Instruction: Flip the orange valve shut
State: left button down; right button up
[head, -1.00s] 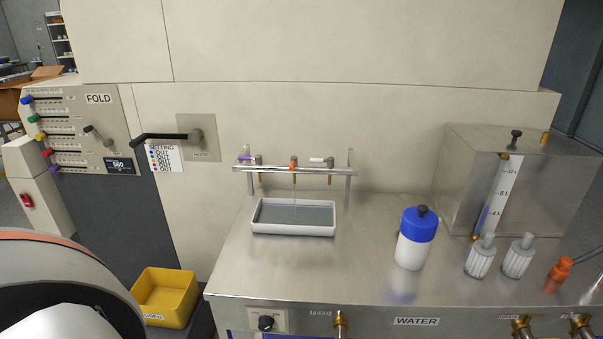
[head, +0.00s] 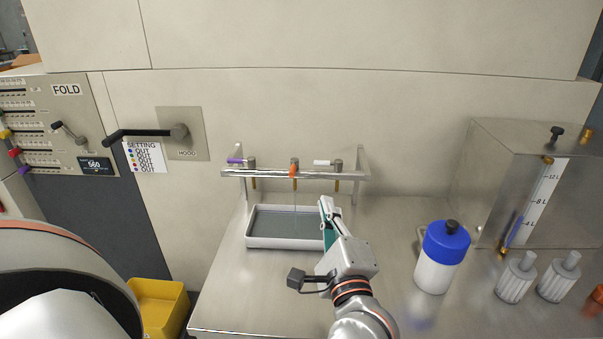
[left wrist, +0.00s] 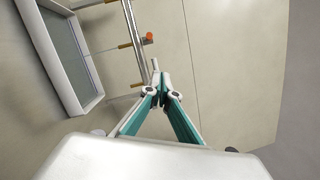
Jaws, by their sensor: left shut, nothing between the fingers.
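The orange valve (head: 294,169) is the middle one of three small valves on a metal rail (head: 270,174). Its handle points out toward me, and a thin stream seems to run from it down to the white tray (head: 250,241). My left gripper (head: 326,207) is shut and empty, at the tray's right end, below and to the right of the orange valve and apart from it. In the left wrist view the shut fingertips (left wrist: 160,80) are near the rail, and the orange handle (left wrist: 147,38) shows beyond them. My right gripper is not in view.
A purple-handled valve (head: 236,161) and a white-handled valve (head: 323,163) flank the orange one, both handles turned sideways. A blue-capped bottle (head: 436,274) stands right of my arm. A metal tank (head: 490,190) is farther right. The steel counter (head: 250,290) is clear in front of the tray.

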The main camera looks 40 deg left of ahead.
aim_at(293, 170)
pick_arm(q)
jog(key=n, duration=0.1)
jog(key=w+f+n+h, duration=0.1)
jog(key=shift+n+g, duration=0.3)
jog(key=shift+g, duration=0.1)
jog(key=shift+s, duration=0.1)
jog(key=w+a+r+p, duration=0.1)
jog(key=w+a+p, duration=0.2)
jog(key=a, duration=0.7)
jog(key=shift+w+a, duration=0.15)
jog(key=shift+w, duration=1.05)
